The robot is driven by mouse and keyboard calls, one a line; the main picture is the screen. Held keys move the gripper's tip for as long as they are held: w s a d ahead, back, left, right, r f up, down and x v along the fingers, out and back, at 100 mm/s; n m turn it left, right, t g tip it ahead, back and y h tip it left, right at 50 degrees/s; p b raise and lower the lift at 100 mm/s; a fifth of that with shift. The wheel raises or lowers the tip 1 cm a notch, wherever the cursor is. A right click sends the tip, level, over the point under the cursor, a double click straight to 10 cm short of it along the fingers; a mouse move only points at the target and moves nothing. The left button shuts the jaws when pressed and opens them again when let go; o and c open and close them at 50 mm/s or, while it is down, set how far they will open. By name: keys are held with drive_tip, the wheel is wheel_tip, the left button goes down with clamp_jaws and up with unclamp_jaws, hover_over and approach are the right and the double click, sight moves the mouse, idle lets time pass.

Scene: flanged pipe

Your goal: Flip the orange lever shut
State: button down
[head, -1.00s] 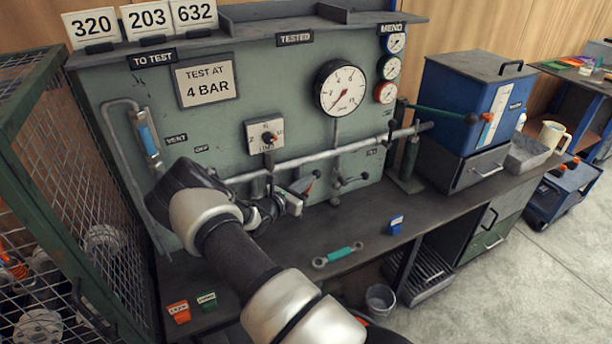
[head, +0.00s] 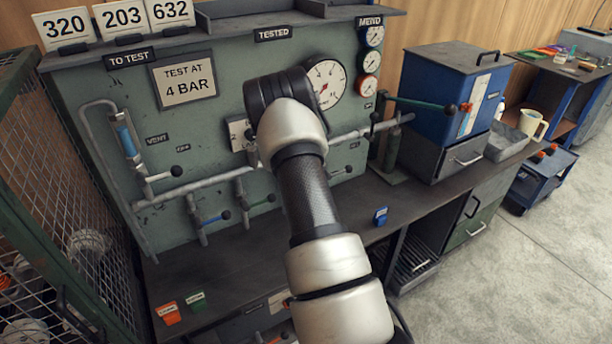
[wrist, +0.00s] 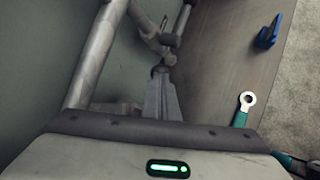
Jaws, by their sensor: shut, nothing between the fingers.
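I cannot make out a lever that is clearly orange in either view; my arm hides part of the panel in the head view. My gripper is hidden in the head view.
A teal wrench (wrist: 243,110) and a blue block (wrist: 268,32) lie on the bench, right of my gripper in the wrist view. The gauge (head: 326,84) is partly behind my arm. A blue cabinet (head: 440,85) stands right; a green mesh cage (head: 60,190) stands left.

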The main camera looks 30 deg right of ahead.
drive_tip(key=y+p, duration=0.1)
drive_tip(key=f+y+p, duration=0.1)
drive_tip(key=p, duration=0.1)
drive_tip(key=shift+d+f+m, duration=0.15)
drive_tip(key=shift+d+m, duration=0.15)
drive_tip(key=shift+d, duration=0.1)
drive_tip(key=shift+s+f, duration=0.1)
drive_tip(key=shift+f, duration=0.05)
